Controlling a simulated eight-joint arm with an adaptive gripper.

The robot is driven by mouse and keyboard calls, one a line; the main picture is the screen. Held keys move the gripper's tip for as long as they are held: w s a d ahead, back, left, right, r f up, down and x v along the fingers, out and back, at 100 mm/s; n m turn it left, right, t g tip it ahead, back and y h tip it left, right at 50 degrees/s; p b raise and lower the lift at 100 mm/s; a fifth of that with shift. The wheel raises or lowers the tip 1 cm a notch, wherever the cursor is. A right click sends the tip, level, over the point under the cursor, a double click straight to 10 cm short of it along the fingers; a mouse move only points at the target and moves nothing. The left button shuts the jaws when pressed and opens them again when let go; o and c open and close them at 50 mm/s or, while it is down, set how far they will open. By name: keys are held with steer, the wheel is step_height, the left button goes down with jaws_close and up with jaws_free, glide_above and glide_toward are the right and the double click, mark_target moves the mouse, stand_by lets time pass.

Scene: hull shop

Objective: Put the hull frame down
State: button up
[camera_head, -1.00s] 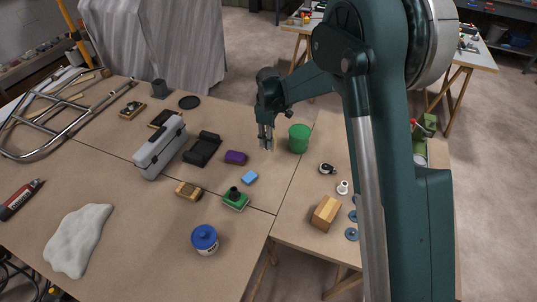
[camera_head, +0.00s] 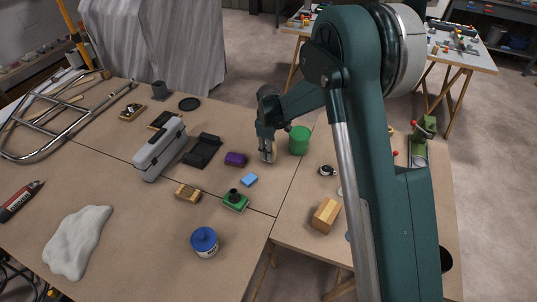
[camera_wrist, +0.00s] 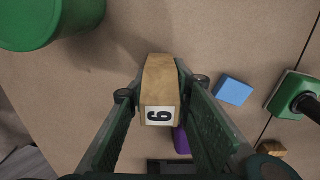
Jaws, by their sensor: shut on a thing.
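The hull frame (camera_wrist: 160,82) is a small tan wooden piece with a white label on its end, whose digit reads as 6 or 9 depending on which way up it is. My gripper (camera_wrist: 161,90) is shut on it, one dark green finger on each side. In the head view my gripper (camera_head: 267,158) points down over the table, left of the green cylinder (camera_head: 299,140); the frame is mostly hidden there by the fingers. I cannot tell whether the frame touches the tabletop.
A purple block (camera_head: 236,159), a blue block (camera_head: 249,180) and a green stamp-like tool (camera_head: 235,201) lie close by, to the left and front. A grey toolbox (camera_head: 160,148) stands farther left. Bare tabletop (camera_head: 280,185) shows in front of my gripper.

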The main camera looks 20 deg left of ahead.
steer(key=shift+f, duration=0.55)
steer(key=shift+f, duration=0.2)
steer(key=o, duration=0.9)
steer(key=shift+r, duration=0.15)
step_height(320, 180, up, 12)
steer(key=shift+r+p, duration=0.1)
steer(key=shift+p, duration=0.2)
steer(key=shift+d, duration=0.1)
stand_by(0.5)
